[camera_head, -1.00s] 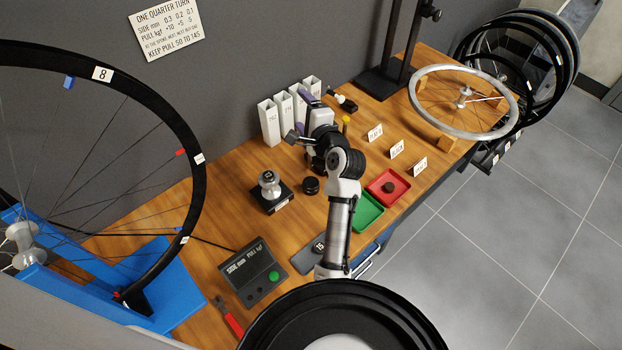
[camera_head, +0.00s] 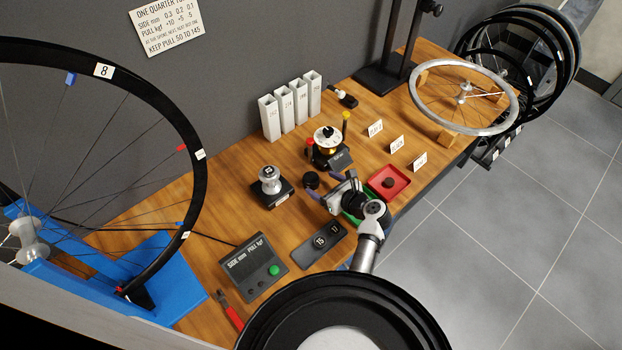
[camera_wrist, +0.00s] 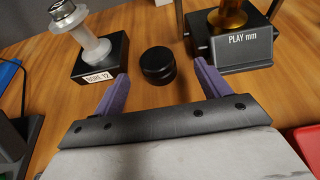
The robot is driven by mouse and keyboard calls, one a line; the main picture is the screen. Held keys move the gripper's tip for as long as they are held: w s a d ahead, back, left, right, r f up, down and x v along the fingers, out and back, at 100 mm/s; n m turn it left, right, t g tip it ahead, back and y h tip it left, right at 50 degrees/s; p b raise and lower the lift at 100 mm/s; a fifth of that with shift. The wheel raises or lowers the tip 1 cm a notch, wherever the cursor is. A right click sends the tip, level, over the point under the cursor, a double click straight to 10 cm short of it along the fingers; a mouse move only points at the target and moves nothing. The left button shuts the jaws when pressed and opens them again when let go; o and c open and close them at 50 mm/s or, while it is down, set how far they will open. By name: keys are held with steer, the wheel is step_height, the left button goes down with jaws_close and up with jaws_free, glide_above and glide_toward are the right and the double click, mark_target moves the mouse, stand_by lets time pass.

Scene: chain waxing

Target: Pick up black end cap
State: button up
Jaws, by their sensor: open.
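The black end cap (camera_head: 311,180) is a short black cylinder standing on the wooden bench. In the wrist view the cap (camera_wrist: 158,66) appears centred between the two purple fingers, at or just beyond their tips. My gripper (camera_head: 325,184) is open and empty, with its fingers pointing toward the cap from the tray side. In the wrist view my gripper (camera_wrist: 160,72) shows clear gaps on both sides of the cap. I cannot tell the fingertips' exact height above the bench.
A silver hub on a black base (camera_head: 269,182) stands left of the cap. The play gauge stand (camera_head: 327,140) is behind it. A red tray (camera_head: 404,183) holding a dark round piece is at the right. A green tray, partly hidden by my gripper, and a grey number plate (camera_head: 319,246) are nearer.

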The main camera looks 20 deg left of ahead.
steer(key=x, duration=0.2)
steer(key=p+x, duration=0.1)
steer(key=x, duration=0.2)
steer(key=shift+a+f, duration=0.3)
steer(key=shift+s, duration=0.1)
steer(key=c, duration=1)
steer(key=shift+r, duration=0.15)
